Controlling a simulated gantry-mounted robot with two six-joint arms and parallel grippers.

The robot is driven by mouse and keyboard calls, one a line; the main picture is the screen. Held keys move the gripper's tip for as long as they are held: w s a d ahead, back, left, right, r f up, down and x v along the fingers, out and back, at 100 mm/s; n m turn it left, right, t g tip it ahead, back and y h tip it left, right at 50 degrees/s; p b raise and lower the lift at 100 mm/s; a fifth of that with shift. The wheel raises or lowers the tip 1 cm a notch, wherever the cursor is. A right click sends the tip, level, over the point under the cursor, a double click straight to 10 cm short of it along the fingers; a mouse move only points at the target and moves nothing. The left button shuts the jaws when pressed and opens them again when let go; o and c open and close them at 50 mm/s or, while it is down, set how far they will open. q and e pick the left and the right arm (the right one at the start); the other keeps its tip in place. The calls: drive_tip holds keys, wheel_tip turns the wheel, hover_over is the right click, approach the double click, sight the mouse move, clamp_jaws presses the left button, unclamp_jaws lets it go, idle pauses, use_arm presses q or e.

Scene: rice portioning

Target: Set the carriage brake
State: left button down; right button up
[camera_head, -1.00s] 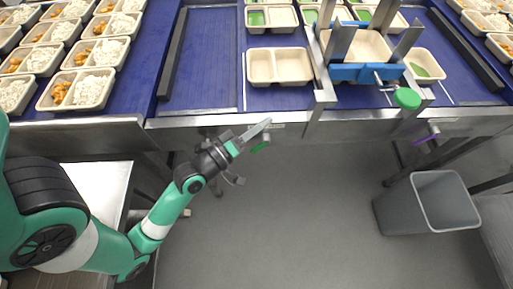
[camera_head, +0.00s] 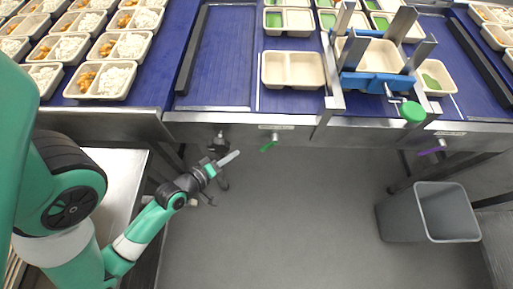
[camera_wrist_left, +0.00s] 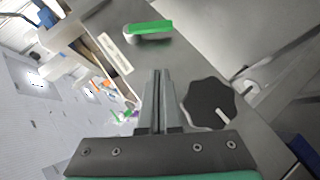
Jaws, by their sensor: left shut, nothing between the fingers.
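My left gripper (camera_head: 233,156) is shut and empty, below the front rail of the table. In the left wrist view its fingers (camera_wrist_left: 155,78) are together and point between a green-handled lever (camera_wrist_left: 150,28) and a round black knob (camera_wrist_left: 209,102) with a white mark, touching neither. In the head view the green lever (camera_head: 268,147) is right of the fingertips, and the dark knob (camera_head: 219,143) is just above them. A purple lever (camera_head: 432,150) hangs farther right on the rail. The blue carriage (camera_head: 375,84) with a green knob (camera_head: 412,111) straddles the belt. No label I can read names the brake.
Filled rice trays (camera_head: 103,80) stand at the left. An empty two-part tray (camera_head: 292,69) sits left of the carriage. A grey bin (camera_head: 400,218) stands on the floor at the right. The floor between arm and bin is clear.

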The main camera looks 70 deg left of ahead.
sight(269, 143)
use_arm(q)
drive_tip(key=w+a+f+b, duration=0.2)
drive_tip(key=w+f+b, duration=0.2)
drive_tip(key=w, duration=0.5)
drive_tip(key=shift+w+a+f+b, duration=0.25)
drive_tip(key=shift+a+f+b, duration=0.1)
drive_tip(key=shift+f, duration=0.4)
